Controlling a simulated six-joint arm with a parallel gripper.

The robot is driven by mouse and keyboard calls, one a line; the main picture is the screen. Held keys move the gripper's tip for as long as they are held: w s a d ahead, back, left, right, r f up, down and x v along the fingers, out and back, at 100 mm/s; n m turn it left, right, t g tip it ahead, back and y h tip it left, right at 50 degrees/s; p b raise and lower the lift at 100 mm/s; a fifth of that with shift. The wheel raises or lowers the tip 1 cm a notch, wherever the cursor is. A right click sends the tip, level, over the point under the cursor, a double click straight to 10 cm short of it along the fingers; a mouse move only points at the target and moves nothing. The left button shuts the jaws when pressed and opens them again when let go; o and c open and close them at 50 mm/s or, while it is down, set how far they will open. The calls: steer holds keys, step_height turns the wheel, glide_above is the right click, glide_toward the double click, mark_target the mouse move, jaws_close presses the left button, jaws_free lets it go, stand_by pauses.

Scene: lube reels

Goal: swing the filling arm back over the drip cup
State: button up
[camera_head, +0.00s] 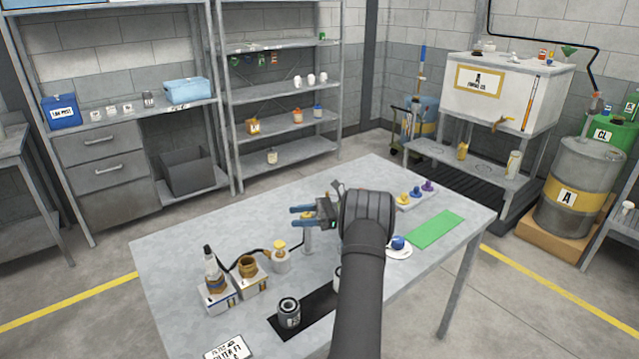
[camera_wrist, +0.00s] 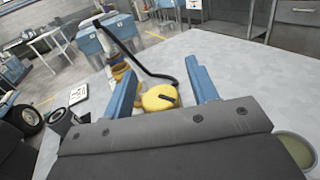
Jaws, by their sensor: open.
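My gripper (camera_head: 294,216) is open above the middle of the table, its blue fingers pointing left in the head view. In the wrist view, its fingers (camera_wrist: 161,70) stand either side of a yellow rounded part (camera_wrist: 158,97), apparently without gripping it. A black hose (camera_wrist: 128,52) curves from near this part toward the bottle-topped box. In the head view, a yellow-capped pot (camera_head: 280,256) stands left of a pale upright post (camera_head: 307,238) below my gripper. I cannot tell clearly which part is the filling arm. A cup with yellowish contents (camera_wrist: 297,150) is partly visible at lower right; whether it is the drip cup is unclear.
Boxes with an amber bottle (camera_head: 215,278) and a brown jar (camera_head: 247,268) stand at left. A dark canister (camera_head: 289,312) stands on a black mat (camera_head: 318,308). The table's back left is clear.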

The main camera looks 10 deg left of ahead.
steer(key=s+d+m+t+h, duration=0.3)
steer(key=s+d+m+t, duration=0.5)
steer(key=d+m+t, duration=0.5)
steer(key=s+a+r+n+g+h, duration=0.35)
steer(key=a+n+g, duration=0.4)
steer(key=n, duration=0.55)
steer(key=w+d+r+n+t+h, duration=0.1)
steer(key=w+r+n+t+h, duration=0.15)
steer(key=r+h, duration=0.35)
steer(key=w+d+r+n+t+h, duration=0.1)
steer(key=w+r+n+h, duration=0.25)
steer(key=r, duration=0.35)
steer(key=w+d+x, duration=0.1)
steer(key=x, duration=0.8)
steer(key=a+v, duration=0.1)
steer(key=v, duration=0.8)
steer(key=shift+r+m, duration=0.4)
steer(key=shift+r, duration=0.05)
